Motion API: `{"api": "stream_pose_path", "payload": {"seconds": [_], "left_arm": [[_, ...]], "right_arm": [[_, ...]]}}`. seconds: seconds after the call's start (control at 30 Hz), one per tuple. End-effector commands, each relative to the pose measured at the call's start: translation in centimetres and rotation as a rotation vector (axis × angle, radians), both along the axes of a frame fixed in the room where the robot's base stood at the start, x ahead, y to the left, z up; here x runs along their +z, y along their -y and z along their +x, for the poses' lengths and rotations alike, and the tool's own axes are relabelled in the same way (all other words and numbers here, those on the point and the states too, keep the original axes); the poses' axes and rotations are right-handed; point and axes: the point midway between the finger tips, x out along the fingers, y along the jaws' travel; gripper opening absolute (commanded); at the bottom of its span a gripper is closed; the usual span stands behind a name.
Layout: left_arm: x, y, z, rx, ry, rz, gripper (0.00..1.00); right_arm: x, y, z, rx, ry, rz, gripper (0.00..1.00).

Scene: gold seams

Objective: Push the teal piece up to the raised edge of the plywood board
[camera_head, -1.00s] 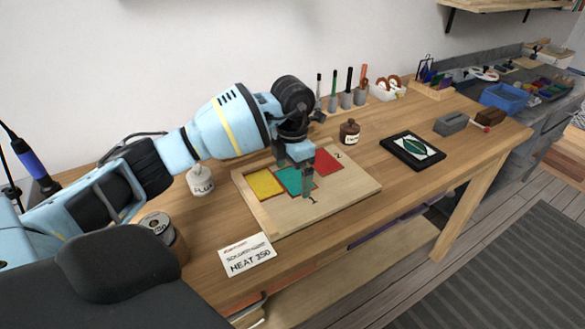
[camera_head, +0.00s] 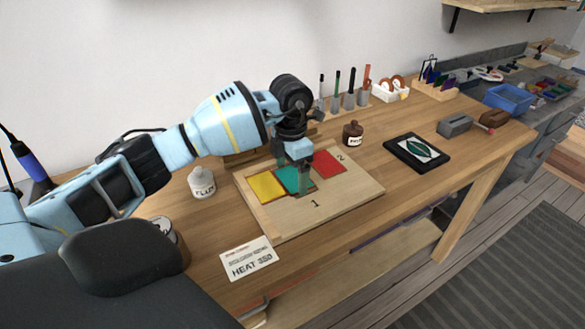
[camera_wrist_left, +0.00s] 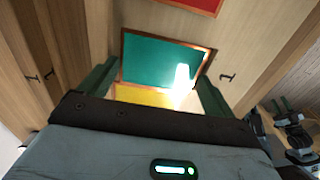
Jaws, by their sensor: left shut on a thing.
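The teal piece (camera_head: 287,181), a flat tile with a copper-coloured border, lies on the plywood board (camera_head: 345,198) between a yellow piece (camera_head: 266,187) and a red piece (camera_head: 328,163). My left gripper (camera_head: 304,187) points down at the teal piece and partly hides it. In the left wrist view its two dark green fingers (camera_wrist_left: 155,85) stand at either side of the teal piece (camera_wrist_left: 160,58), shut on it. The teal piece lies close against the yellow piece (camera_wrist_left: 140,96). The board's raised edge (camera_head: 251,206) runs along its left side, beside the yellow piece.
A heat card (camera_head: 247,259) lies in front. A dark frame (camera_head: 415,151) lies to the right. The board's front right part is bare.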

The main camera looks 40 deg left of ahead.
Motion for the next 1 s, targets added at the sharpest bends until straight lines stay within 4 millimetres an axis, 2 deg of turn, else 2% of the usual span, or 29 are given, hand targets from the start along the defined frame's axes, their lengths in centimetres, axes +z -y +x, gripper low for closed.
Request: {"api": "stream_pose_path", "payload": {"seconds": [0.03,0.2,0.23,0.3,0.53,0.8,1.0], "left_arm": [[0.2,-0.8,0.3,0.012,0.013,0.012,0.67],[0.3,-1.0,0.3,0.015,0.015,0.013,0.67],[0.3,-1.0,0.3,0.016,0.016,0.014,0.91],[0.4,-1.1,0.4,0.017,0.017,0.014,1.0],[1.2,-1.1,0.4,0.018,0.021,0.013,1.0],[5.4,-0.5,0.2,0.011,0.017,0.007,1.0],[7.5,0.0,0.0,0.004,0.01,0.002,1.0]], "right_arm": [[-0.1,0.0,-0.1,0.0,-0.002,0.0,0.36],[-0.2,0.0,-0.2,0.0,-0.006,-0.001,0.36],[-0.2,0.0,-0.3,0.001,-0.007,-0.001,0.36],[-0.3,0.0,-0.3,0.001,-0.008,-0.001,0.36],[-0.2,0.0,-0.3,0.001,-0.008,-0.001,0.36],[0.1,0.0,-0.1,0.0,-0.002,0.0,0.36],[0.2,0.0,0.0,-0.001,0.0,0.001,0.36]]}}
